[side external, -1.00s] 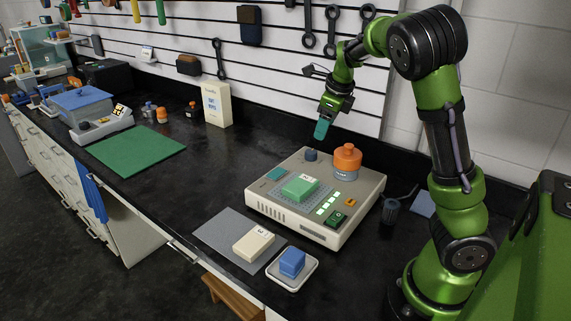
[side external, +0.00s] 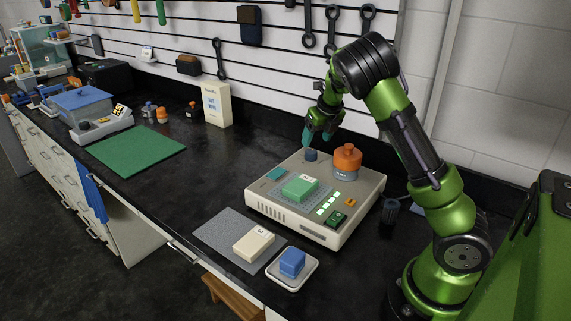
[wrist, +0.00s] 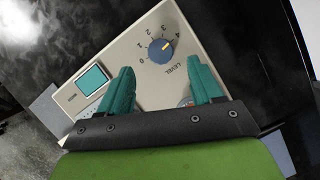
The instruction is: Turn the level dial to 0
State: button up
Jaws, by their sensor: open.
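The level dial is a small blue-grey knob (side external: 310,155) at the back left of the beige device's top. My gripper (side external: 319,137) is just above and behind the dial in the side view. In the wrist view its two teal fingers (wrist: 160,70) are spread apart, and the knob shows beyond and between their tips. Nothing is between the fingers. I see no contact with the dial.
A grey mat (side external: 215,232) with a cream block (side external: 254,243) and a dish with a blue block (side external: 292,262) lie in front.

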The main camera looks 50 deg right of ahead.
aim_at(311, 151)
jog(key=x, duration=0.6)
jog(key=shift+c, duration=0.3)
jog(key=c, duration=1)
